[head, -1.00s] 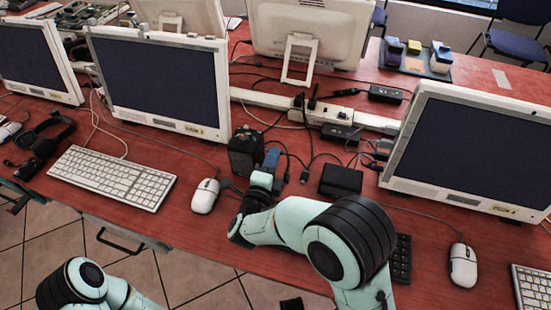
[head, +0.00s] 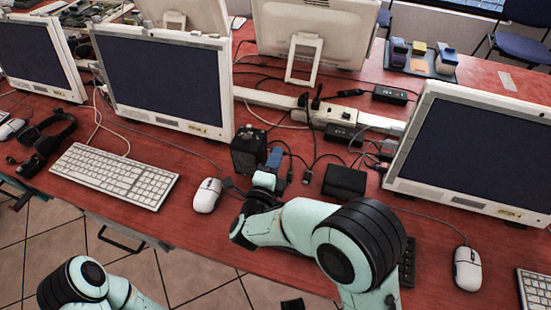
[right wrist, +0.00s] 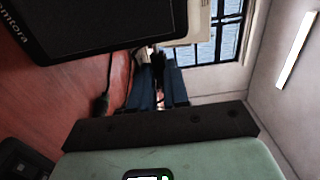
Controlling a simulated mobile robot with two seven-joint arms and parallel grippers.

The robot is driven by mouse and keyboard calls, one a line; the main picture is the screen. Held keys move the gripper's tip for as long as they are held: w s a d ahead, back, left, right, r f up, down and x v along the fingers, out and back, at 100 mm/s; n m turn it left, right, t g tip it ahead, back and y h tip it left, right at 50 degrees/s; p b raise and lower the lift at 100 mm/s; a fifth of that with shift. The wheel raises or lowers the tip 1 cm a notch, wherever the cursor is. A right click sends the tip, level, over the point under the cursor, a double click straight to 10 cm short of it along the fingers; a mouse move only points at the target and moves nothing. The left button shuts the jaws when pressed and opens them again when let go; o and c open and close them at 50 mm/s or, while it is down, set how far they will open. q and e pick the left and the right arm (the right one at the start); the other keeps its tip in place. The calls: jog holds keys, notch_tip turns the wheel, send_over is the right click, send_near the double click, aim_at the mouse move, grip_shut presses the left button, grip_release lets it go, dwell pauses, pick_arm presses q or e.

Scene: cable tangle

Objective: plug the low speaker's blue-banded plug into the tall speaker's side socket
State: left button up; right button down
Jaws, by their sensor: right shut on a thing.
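The tall speaker (head: 247,151) is a black upright box in the middle of the table. The low speaker (head: 344,180) is a flat black box to its right. My right gripper (head: 273,160) is just right of the tall speaker, its blue fingers close to that box. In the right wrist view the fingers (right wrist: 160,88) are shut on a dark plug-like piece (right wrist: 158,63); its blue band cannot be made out. A black box with white lettering (right wrist: 95,22) fills the upper left there. The side socket is hidden. My left gripper is out of view; only part of its arm shows.
Dark cables (head: 305,165) lie between the two speakers. A power strip (head: 333,117) runs behind them. A white mouse (head: 207,195) and keyboard (head: 115,175) lie to the left. Monitors (head: 160,80) stand on both sides.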

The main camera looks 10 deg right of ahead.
jog(key=shift+w+a+f+b, duration=0.15)
jog(key=shift+w+a+b, duration=0.2)
jog(key=shift+a, duration=0.4)
jog(key=shift+w+a+f+b, duration=0.15)
jog(key=shift+w+a, duration=0.3)
jog(key=shift+a, duration=0.3)
dwell(0.8)
jog(key=c, duration=1)
grip_release()
jog(key=shift+c, duration=0.2)
